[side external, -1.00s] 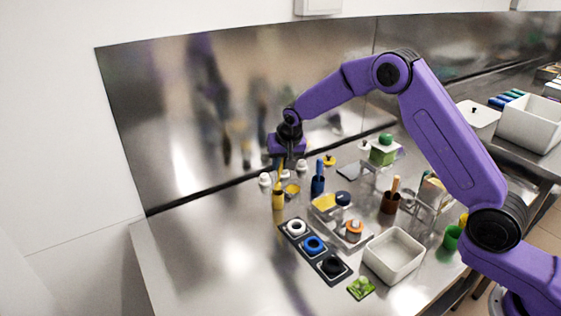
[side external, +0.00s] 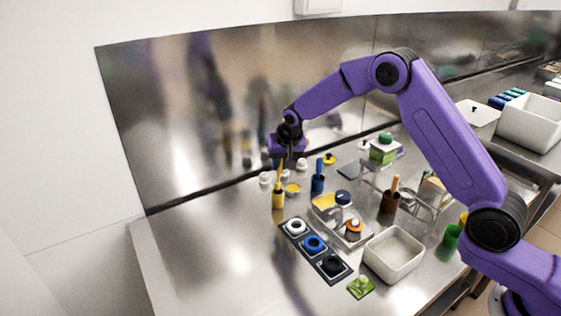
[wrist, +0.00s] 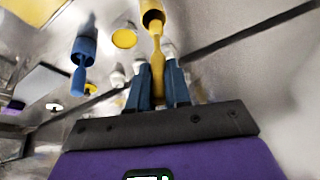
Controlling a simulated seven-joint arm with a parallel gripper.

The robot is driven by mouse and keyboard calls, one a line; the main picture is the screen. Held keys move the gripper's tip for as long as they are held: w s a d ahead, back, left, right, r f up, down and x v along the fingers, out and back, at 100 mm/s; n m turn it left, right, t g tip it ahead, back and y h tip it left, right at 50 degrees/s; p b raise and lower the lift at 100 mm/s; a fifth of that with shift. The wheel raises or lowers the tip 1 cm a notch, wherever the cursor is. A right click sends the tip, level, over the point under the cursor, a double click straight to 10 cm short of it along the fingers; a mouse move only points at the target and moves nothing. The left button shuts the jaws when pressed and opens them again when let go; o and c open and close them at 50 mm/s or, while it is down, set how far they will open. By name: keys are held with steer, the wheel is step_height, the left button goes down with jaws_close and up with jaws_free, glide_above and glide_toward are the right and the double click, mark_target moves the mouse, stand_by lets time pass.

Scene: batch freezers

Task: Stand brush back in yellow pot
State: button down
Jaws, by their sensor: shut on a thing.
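The yellow pot (side external: 278,200) stands on the steel counter near the back wall panel. It also shows at the top of the wrist view (wrist: 152,6), its dark mouth facing me. My gripper (side external: 284,160) is above the pot, pointing down. In the wrist view its two dark blue fingers (wrist: 158,88) are shut on the yellow handle of the brush (wrist: 157,68). The brush (side external: 280,174) is roughly upright and its far end reaches the pot's mouth. That end appears to be inside the rim; how deep is hidden.
A blue pot with a blue brush (side external: 318,183) stands just right of the yellow pot. White bottles (side external: 265,179) and a yellow lid (side external: 292,189) are close by. A black strip with rings (side external: 313,245) lies in front. The counter's left side is clear.

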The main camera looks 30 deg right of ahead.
steer(key=shift+f, duration=0.9)
steer(key=shift+f, duration=0.3)
steer(key=shift+f, duration=1.5)
steer(key=c, duration=0.5)
jaws_free()
steer(key=shift+r, duration=3.5)
